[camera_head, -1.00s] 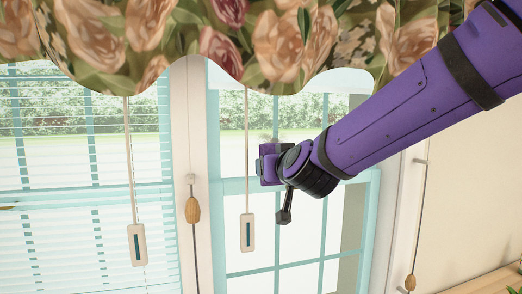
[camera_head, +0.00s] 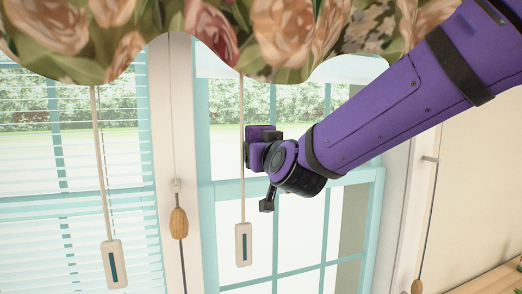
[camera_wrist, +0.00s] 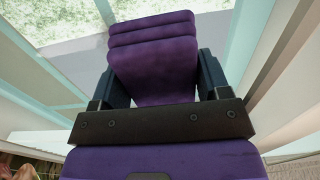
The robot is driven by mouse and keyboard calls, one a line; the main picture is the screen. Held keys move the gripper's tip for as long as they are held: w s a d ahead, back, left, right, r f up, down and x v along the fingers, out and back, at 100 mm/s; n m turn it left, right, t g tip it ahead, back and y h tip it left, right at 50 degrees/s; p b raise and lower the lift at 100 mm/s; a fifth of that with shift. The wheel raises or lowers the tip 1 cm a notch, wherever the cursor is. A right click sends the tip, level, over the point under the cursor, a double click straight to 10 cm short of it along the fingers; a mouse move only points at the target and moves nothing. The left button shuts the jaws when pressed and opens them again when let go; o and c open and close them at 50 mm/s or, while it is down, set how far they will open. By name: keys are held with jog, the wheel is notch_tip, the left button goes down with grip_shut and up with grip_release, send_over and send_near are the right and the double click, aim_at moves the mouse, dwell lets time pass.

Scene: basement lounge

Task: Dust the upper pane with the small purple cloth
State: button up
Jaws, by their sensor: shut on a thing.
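The small purple cloth (camera_wrist: 153,50) is folded and held between the two dark fingers of my gripper (camera_wrist: 155,80) in the wrist view. In the head view my gripper (camera_head: 257,142) is in front of the right-hand window, close to the bar between its upper and lower parts. The cloth is hard to tell from the purple gripper there. The upper pane (camera_head: 300,105) shows hedge and lawn through it, and its top is hidden by the valance. I cannot tell whether the cloth touches the glass.
A floral valance (camera_head: 270,30) hangs over the window top. A pull cord with a white tag (camera_head: 243,245) hangs just left of my gripper. Another tag (camera_head: 114,263), a wooden cord pull (camera_head: 179,223) and blinds (camera_head: 40,220) are further left.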

jog(key=shift+x, duration=2.85)
jog(key=shift+x, duration=0.95)
jog(key=shift+w+d, duration=0.2)
jog(key=shift+d, duration=0.7)
jog(key=shift+w+d, duration=0.2)
jog(key=shift+d, duration=0.75)
jog(key=shift+w+d, duration=0.3)
jog(key=shift+d, duration=0.5)
jog(key=shift+w+d, duration=0.35)
jog(key=shift+d, duration=0.5)
jog(key=shift+w+d, duration=0.2)
jog(key=shift+d, duration=0.7)
jog(key=shift+w+d, duration=0.2)
jog(key=shift+d, duration=0.7)
jog(key=shift+w, duration=0.15)
